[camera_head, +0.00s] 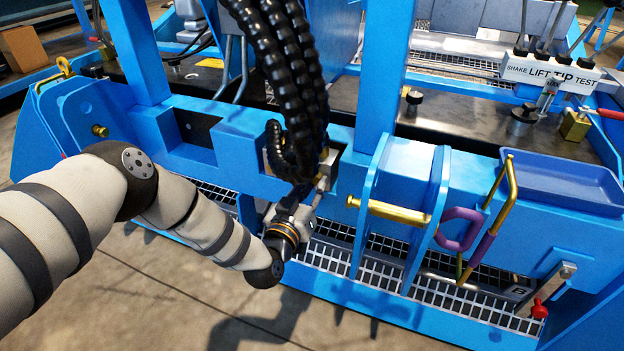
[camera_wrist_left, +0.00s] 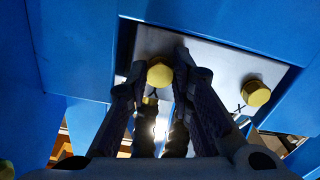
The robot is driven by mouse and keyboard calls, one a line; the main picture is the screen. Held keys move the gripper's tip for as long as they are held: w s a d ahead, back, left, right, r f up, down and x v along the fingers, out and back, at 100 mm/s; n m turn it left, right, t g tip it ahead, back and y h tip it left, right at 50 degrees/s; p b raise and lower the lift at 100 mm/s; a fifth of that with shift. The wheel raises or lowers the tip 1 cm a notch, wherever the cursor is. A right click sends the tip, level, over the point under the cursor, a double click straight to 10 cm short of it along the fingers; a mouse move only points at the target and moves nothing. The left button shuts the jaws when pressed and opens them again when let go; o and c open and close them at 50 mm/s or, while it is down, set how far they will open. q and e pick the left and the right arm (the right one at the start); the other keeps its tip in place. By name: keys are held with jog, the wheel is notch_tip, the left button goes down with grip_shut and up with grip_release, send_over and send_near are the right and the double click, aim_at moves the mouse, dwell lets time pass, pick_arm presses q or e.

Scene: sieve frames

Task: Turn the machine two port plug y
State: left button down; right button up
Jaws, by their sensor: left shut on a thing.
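In the left wrist view, a yellow plug (camera_wrist_left: 160,74) sits on a pale plate (camera_wrist_left: 218,68) set in the blue machine frame. My left gripper (camera_wrist_left: 158,66) has its two dark fingers on either side of this plug and is shut on it. A second yellow plug (camera_wrist_left: 257,93) is to the right, free of the fingers, with an X mark beside it. In the head view, my left gripper (camera_head: 322,182) is at a recess in the blue frame, partly behind black hoses. My right gripper is not in view.
Thick black ribbed hoses (camera_head: 285,70) hang close over my left gripper. To its right are a brass pin (camera_head: 388,209) in blue brackets, a purple link (camera_head: 460,229) and a blue tray (camera_head: 565,180). A metal grating (camera_head: 340,262) lies below.

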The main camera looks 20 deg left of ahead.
pick_arm(q)
jog(key=m+p, duration=0.2)
jog(key=m, duration=0.2)
jog(key=shift+m, duration=0.4)
jog(key=shift+a+f+m+p, duration=0.1)
jog(key=shift+m+p, duration=0.45)
jog(key=shift+m, duration=1.65)
jog(key=shift+s, duration=0.1)
jog(key=c, duration=1.4)
grip_release()
jog(key=s, duration=1.2)
jog(key=shift+a, duration=0.25)
